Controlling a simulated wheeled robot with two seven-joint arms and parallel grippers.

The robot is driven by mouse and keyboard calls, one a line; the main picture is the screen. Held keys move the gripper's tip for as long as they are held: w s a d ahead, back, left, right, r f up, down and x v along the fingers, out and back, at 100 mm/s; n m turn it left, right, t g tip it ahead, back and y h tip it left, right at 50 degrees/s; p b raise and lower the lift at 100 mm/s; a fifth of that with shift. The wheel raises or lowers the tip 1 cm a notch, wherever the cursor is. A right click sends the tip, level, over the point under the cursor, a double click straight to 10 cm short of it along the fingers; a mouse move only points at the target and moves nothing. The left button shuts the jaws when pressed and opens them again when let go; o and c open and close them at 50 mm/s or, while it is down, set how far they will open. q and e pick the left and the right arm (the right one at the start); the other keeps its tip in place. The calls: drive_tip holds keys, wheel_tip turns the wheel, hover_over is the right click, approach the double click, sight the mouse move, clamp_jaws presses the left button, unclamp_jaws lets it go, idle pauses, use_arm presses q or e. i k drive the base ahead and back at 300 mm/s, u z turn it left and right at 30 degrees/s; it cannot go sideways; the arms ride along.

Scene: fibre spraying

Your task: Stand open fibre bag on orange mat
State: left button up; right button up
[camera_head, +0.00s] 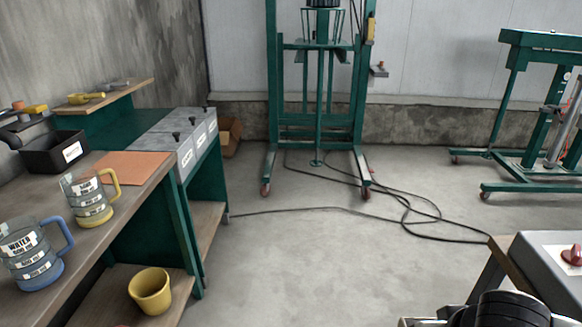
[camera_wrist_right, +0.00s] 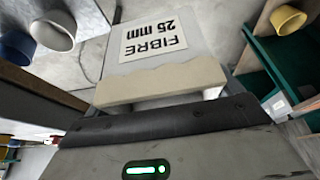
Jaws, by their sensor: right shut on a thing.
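The fibre bag (camera_wrist_right: 152,72) shows in the right wrist view as a pale bag with a "FIBRE 25 mm" label, upside down in the picture, and cream fibre at its open mouth. My right gripper (camera_wrist_right: 165,115) is shut on it; its fingertips are mostly hidden. The bag cannot be made out in the head view, where only a dark part of my right arm shows at the bottom right. The orange mat (camera_head: 128,168) lies flat and bare on the left workbench in the head view. My left gripper is not in view.
On the bench (camera_head: 105,240), a yellow-handled jug (camera_head: 90,198) stands just in front of the mat, with a blue-handled water jug (camera_head: 32,255) nearer. A black bin (camera_head: 55,150) is left of the mat. A yellow bucket (camera_head: 150,291) sits on the lower shelf. Cables (camera_head: 405,215) cross open floor.

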sight(124, 166)
drive_tip(key=i, duration=2.65)
drive_tip(key=u, duration=2.9)
